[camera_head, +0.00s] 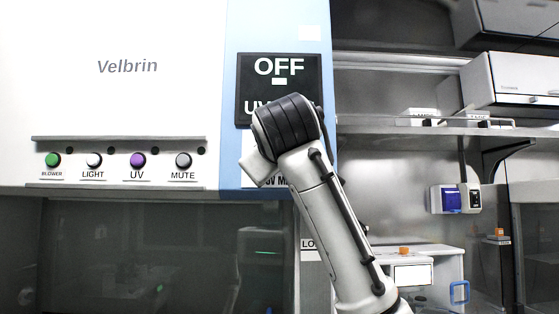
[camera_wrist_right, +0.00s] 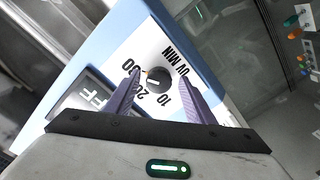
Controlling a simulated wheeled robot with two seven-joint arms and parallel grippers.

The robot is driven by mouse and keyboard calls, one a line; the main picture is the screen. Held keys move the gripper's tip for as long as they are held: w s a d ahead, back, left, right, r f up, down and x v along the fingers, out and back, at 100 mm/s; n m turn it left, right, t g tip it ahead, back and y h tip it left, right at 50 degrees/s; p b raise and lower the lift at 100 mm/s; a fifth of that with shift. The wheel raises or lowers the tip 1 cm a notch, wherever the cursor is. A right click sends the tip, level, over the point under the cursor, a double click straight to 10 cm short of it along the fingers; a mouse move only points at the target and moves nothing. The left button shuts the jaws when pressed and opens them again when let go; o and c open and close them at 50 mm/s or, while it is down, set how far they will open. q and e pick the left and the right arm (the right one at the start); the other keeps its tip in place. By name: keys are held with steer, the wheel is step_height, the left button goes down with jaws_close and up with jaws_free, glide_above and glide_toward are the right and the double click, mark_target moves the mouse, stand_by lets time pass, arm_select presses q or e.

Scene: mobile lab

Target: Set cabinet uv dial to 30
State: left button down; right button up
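The UV dial (camera_wrist_right: 157,80) is a dark round knob with a light pointer mark, on a white plate in the right wrist view. The plate shows printed numbers, 10 and 20 among them, and "UV MIN". My right gripper (camera_wrist_right: 161,75) is open, its two purple-grey fingers apart, one to each side of the dial in the picture. I cannot tell whether they touch it. In the head view my right arm hides the dial. The cabinet's black display (camera_head: 279,88) reads "OFF" above a partly covered "UV" line. My left gripper is not in view.
The cabinet (camera_head: 128,30) has a row of buttons labelled blower, light, UV (camera_head: 138,160) and mute. Dark glass lies below them. To the right are a metal shelf (camera_head: 395,131), a blue-and-white wall box (camera_head: 446,199) and a white device (camera_head: 436,270).

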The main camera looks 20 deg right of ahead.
steer(key=b+v, duration=0.3)
steer(key=v, duration=0.7)
steer(key=shift+s, duration=0.1)
stand_by(0.3)
